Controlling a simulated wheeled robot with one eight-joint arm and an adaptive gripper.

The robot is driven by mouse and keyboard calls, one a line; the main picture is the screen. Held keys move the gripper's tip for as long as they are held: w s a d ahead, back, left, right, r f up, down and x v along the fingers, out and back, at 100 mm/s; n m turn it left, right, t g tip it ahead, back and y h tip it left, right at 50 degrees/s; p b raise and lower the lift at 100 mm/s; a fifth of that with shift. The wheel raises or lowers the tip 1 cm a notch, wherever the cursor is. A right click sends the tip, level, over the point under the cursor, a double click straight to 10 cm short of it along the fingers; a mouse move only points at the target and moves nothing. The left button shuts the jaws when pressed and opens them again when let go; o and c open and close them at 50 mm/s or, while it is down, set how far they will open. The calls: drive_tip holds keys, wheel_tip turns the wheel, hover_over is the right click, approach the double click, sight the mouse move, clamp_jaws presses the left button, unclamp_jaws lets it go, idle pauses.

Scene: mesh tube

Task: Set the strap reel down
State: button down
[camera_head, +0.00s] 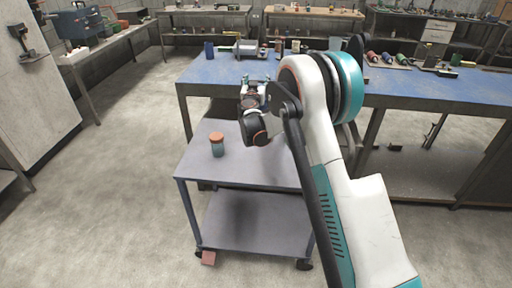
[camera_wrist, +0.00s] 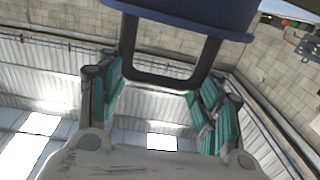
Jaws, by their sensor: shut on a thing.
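My gripper (camera_head: 256,84) is raised over the far side of the grey cart, in front of the blue bench. In the wrist view my gripper (camera_wrist: 160,88) has its green-padded fingers either side of a dark U-shaped frame. This frame joins a dark blue body at the top edge, which I take as the strap reel (camera_wrist: 190,18); most of it is cut off. In the head view a grey-blue spool shape (camera_head: 246,48) shows just beyond the fingertips. I cannot tell whether it is the held reel or stands on the bench.
The grey cart (camera_head: 190,165) carries a blue jar with an orange lid (camera_head: 217,144); the top around it is clear. The blue bench (camera_head: 205,72) holds a dark blue cup (camera_head: 209,50) at left and several small items at right. Open floor lies left.

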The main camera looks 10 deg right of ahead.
wheel_tip(320, 180, down, 20)
drive_tip(key=b, duration=0.6)
drive_tip(key=shift+w+b, duration=0.15)
drive_tip(key=shift+b, duration=0.25)
drive_tip(key=c, duration=0.5)
unclamp_jaws()
drive_tip(key=shift+r, duration=0.1)
